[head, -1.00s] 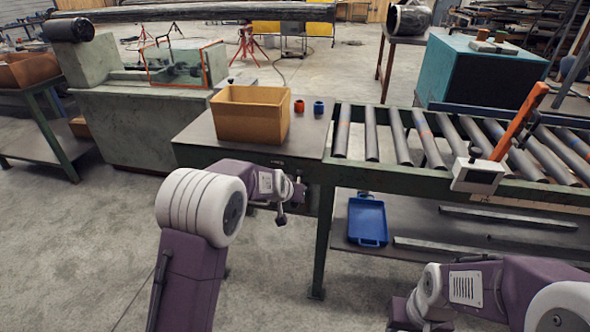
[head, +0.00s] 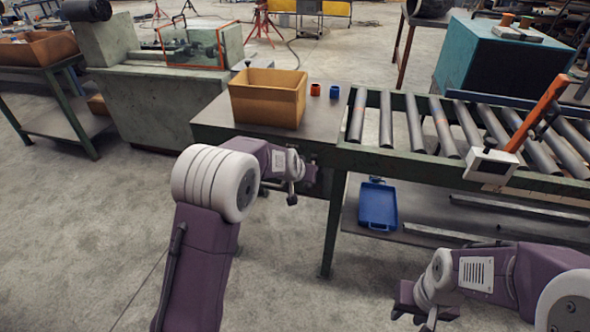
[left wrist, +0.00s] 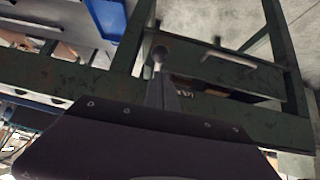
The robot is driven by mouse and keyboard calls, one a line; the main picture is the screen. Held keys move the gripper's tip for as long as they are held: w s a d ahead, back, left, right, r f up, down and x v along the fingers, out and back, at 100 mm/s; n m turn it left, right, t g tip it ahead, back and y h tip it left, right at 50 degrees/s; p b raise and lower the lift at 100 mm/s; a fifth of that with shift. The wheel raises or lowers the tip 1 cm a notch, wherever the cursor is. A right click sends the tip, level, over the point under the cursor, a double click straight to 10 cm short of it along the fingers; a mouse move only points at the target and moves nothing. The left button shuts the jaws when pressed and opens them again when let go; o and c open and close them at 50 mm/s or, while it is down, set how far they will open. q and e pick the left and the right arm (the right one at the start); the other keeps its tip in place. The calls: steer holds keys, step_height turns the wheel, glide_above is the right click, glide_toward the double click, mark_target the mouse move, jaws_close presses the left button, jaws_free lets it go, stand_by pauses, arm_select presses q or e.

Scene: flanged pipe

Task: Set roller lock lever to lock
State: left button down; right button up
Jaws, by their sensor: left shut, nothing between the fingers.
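The orange lever (head: 537,112) stands tilted, its top leaning right, at the front rail of the roller conveyor (head: 400,163). A white box (head: 491,166) sits at its lower end on the rail. My left gripper (head: 302,186) is in front of the bench's front edge, left of the lever and well apart from it. It is shut and empty; its fingers (left wrist: 164,92) point at the green bench frame in the left wrist view. My right gripper (head: 416,306) hangs low in front of the conveyor, below and left of the lever, touching nothing visible; its jaws are not clear.
A tan bin (head: 266,98) and two small rings, orange (head: 315,90) and blue (head: 334,92), stand on the bench top. A blue tray (head: 377,205) lies on the shelf below. A teal block (head: 495,62) is behind the conveyor. The floor at front left is clear.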

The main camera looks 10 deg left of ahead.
arm_select(q)
steer(key=s+a+r+b, duration=0.1)
steer(key=s+r, duration=0.4)
steer(key=s, duration=0.4)
steer(key=shift+s+r+b, duration=0.15)
steer(key=shift+r+b, duration=0.1)
steer(key=shift+b, duration=0.05)
arm_select(e)
steer(key=shift+s, duration=0.25)
arm_select(q)
steer(key=shift+a, duration=0.1)
arm_select(e)
steer(key=shift+a, duration=0.1)
